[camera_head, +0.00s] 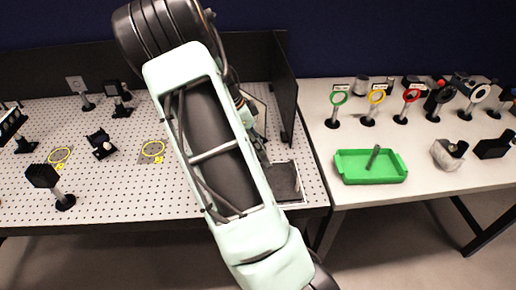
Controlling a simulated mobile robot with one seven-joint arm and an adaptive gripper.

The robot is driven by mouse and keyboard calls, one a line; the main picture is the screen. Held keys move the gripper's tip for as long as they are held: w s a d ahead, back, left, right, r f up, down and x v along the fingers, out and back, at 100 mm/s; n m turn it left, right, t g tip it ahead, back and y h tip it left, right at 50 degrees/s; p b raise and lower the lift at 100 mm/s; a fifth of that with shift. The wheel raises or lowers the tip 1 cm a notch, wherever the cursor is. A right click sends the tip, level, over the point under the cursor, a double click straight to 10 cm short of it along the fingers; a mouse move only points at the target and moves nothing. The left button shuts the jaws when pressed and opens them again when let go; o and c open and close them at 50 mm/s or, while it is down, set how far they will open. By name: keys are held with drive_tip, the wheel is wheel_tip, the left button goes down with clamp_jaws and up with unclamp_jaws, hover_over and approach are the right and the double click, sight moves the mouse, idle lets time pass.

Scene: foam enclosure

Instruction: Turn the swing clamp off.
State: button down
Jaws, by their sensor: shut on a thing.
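My arm crosses the middle of the head view and covers much of the perforated board. My gripper (261,150) points down at the right part of the board, beside a dark flat plate (284,182). Only a little of the gripper shows past my arm. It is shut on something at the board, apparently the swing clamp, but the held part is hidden. I cannot make out the clamp's shape or whether its arm is swung on or off.
Black panels (285,95) stand behind and to the right of the gripper. Black post mounts (42,178) stand on the left of the board. The right table holds a green tray (350,177) and several ring-topped posts (338,99). Free board (120,185) lies left of my arm.

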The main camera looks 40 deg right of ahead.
drive_tip(key=n+b, duration=0.1)
drive_tip(key=n, duration=0.1)
drive_tip(key=n+t+b, duration=0.1)
drive_tip(key=shift+s+a+f+n+b, duration=0.1)
drive_tip(key=shift+s+f+n+b, duration=0.05)
drive_tip(key=shift+n+b, duration=0.25)
drive_tip(key=n+t+b, duration=0.1)
drive_tip(key=n+b, duration=0.1)
drive_tip(key=n, duration=0.1)
drive_tip(key=shift+s+t, duration=0.2)
drive_tip(key=shift+t, duration=0.2)
drive_tip(key=n+b, duration=0.1)
drive_tip(key=n, duration=0.1)
drive_tip(key=n+t+b, duration=0.1)
drive_tip(key=n+b, duration=0.1)
drive_tip(key=shift+s+d+t, duration=0.2)
drive_tip(key=shift+t, duration=0.1)
drive_tip(key=shift+n+y+b, duration=0.3)
drive_tip(key=shift+n+b, duration=0.05)
drive_tip(key=shift+n, duration=0.65)
drive_tip(key=shift+r+t, duration=0.2)
drive_tip(key=shift+t, duration=0.1)
drive_tip(key=c, duration=1.9)
unclamp_jaws()
drive_tip(key=shift+c, duration=0.2)
